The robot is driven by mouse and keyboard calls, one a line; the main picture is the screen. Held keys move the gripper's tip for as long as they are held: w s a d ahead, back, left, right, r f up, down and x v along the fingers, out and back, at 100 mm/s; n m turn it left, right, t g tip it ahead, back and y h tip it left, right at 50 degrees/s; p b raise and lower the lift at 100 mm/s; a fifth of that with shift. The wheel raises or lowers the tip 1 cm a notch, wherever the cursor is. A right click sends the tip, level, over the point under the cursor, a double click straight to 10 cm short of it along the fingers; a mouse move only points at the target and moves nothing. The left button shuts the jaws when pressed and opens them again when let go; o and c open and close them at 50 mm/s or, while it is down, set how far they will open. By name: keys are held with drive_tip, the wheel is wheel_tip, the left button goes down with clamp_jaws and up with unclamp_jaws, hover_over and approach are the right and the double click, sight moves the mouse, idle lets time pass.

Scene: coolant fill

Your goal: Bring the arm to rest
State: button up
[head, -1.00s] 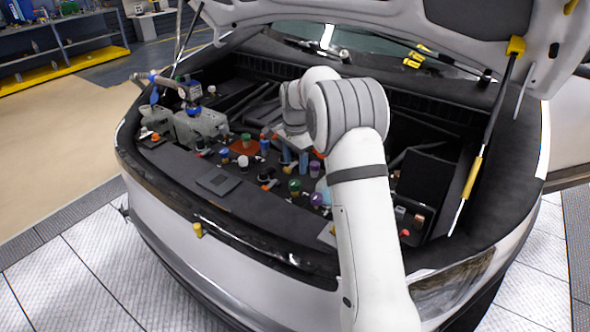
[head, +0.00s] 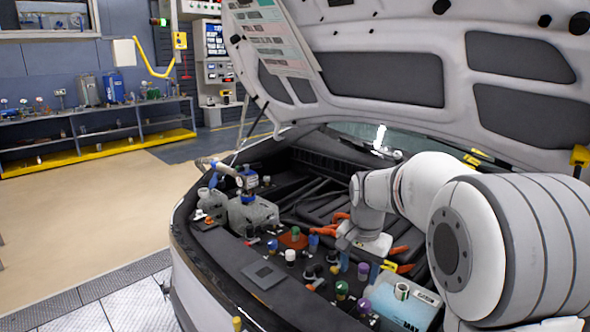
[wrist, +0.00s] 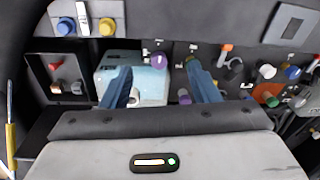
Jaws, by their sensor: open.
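My arm reaches over the open engine bay from the right in the head view. My gripper (head: 354,268) points down over the bay, with its blue fingers low among the caps. In the wrist view, the two blue fingers of my gripper (wrist: 160,80) stand wide apart with nothing held between them. In the head view this box (head: 402,300) lies right of the gripper. Whether the fingers touch anything is hard to tell.
The raised hood (head: 360,80) overhangs the bay and my arm. Several coloured caps, including a green one (head: 341,288), crowd the area around the gripper. A grey reservoir (head: 252,213) with a blue-necked bottle stands at the left. Open floor (head: 90,220) lies left of the car.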

drive_tip(key=s+f+n+t, duration=0.1)
drive_tip(key=s+n, duration=0.6)
drive_tip(key=s, duration=1.7)
drive_tip(key=shift+d+t, duration=0.2)
drive_tip(key=shift+t, duration=0.1)
